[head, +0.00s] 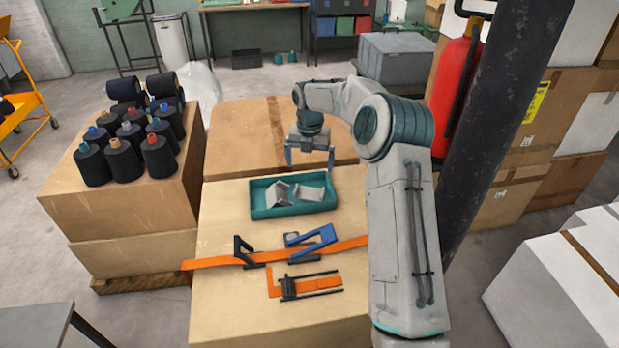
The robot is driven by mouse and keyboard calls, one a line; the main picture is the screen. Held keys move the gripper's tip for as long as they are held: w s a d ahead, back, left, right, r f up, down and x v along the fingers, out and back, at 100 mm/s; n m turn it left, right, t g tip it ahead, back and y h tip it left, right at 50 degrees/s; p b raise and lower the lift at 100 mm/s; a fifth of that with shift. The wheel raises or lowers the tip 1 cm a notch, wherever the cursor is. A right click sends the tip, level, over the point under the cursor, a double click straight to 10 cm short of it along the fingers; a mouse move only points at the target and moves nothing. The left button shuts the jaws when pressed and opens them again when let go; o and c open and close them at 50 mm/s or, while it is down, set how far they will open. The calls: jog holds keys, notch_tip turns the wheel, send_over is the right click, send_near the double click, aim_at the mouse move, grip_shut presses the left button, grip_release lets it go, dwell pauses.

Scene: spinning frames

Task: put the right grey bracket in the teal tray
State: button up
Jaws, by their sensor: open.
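The teal tray (293,212) lies on the cardboard box top in front of me. Two grey brackets are inside it. The left grey bracket (277,195) sits tilted, with an angled face showing. The right grey bracket (311,193) lies beside it in the right half of the tray. My gripper (310,167) is open and empty, pointing down at the tray's far edge, above and behind the brackets in the picture. Its fingers are apart from both brackets.
An orange strap (215,262) with black and blue buckle parts (312,242) crosses the box top in front of the tray. An orange and black ratchet piece (305,286) lies nearer. Dark thread cones (122,160) stand on boxes at left. A dark post (478,120) rises at right.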

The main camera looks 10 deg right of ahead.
jog(key=s+a+r+m+t+h, duration=0.1)
jog(key=s+r+m, duration=1.3)
jog(key=s, duration=0.4)
jog(key=s+f+m+t, duration=0.1)
jog(key=s+m, duration=0.7)
jog(key=s, duration=0.3)
jog(key=s+d+f+m+t+y, duration=0.1)
jog(key=s+f+m, duration=0.1)
jog(key=s+m, duration=0.7)
jog(key=shift+s+d, duration=0.25)
jog(key=shift+s, duration=0.9)
